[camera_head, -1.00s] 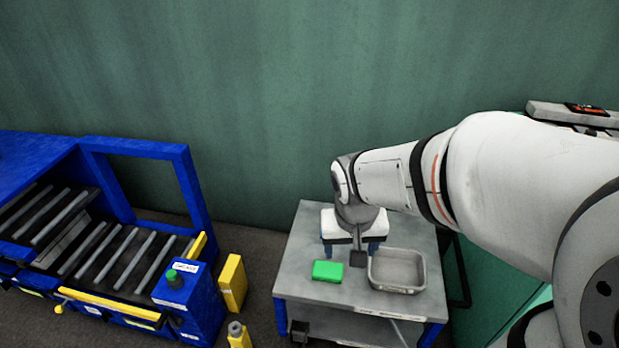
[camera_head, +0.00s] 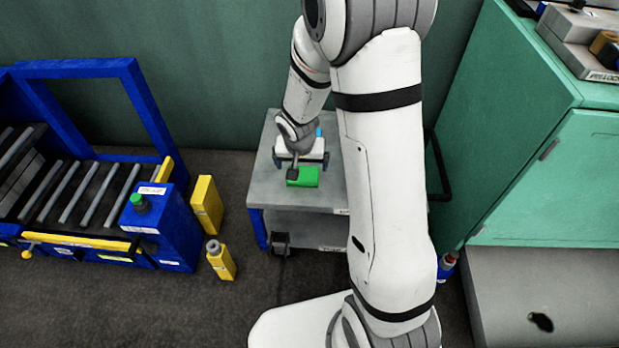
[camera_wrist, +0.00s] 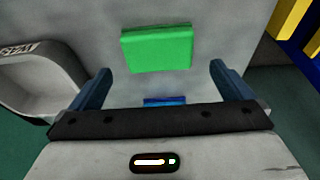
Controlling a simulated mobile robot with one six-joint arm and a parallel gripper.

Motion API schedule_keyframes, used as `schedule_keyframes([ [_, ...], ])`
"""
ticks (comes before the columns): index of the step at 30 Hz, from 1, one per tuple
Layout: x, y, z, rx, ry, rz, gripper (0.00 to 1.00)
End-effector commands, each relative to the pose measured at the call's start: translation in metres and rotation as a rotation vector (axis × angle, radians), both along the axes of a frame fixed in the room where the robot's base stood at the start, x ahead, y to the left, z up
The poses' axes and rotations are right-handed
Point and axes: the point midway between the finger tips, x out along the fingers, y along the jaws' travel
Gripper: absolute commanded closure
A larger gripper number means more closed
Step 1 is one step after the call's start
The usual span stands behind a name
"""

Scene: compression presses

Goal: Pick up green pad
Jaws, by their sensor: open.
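The green pad (camera_head: 303,177) lies flat on the grey top of a small cart (camera_head: 262,190). In the wrist view the pad (camera_wrist: 157,48) is ahead of my gripper (camera_wrist: 160,80), roughly centred between the two blue fingers and a little beyond their tips. My gripper (camera_head: 300,162) is open and empty above the cart, near the pad. A blue object (camera_wrist: 165,101) shows partly at the gripper's black edge in the wrist view; the rest of it is hidden.
A grey metal tray (camera_wrist: 40,75) sits on the cart left of the pad in the wrist view; my arm hides it in the head view. A roller conveyor (camera_head: 80,195) with a blue frame stands left. A green cabinet (camera_head: 535,170) stands right.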

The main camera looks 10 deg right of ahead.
Motion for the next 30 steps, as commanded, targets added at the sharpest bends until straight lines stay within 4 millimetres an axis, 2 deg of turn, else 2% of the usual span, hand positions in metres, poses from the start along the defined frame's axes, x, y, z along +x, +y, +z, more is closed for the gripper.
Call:
schedule_keyframes([
  [3, -0.001, -0.002, -0.023, 0.0, 0.003, 0.001, 0.0],
  [7, 0.002, -0.004, -0.041, -0.001, 0.004, 0.0, 0.0],
  [15, 0.004, -0.004, -0.043, 0.0, 0.0, 0.001, 0.0],
  [30, 0.004, -0.004, -0.043, 0.0, 0.001, 0.002, 0.4],
])
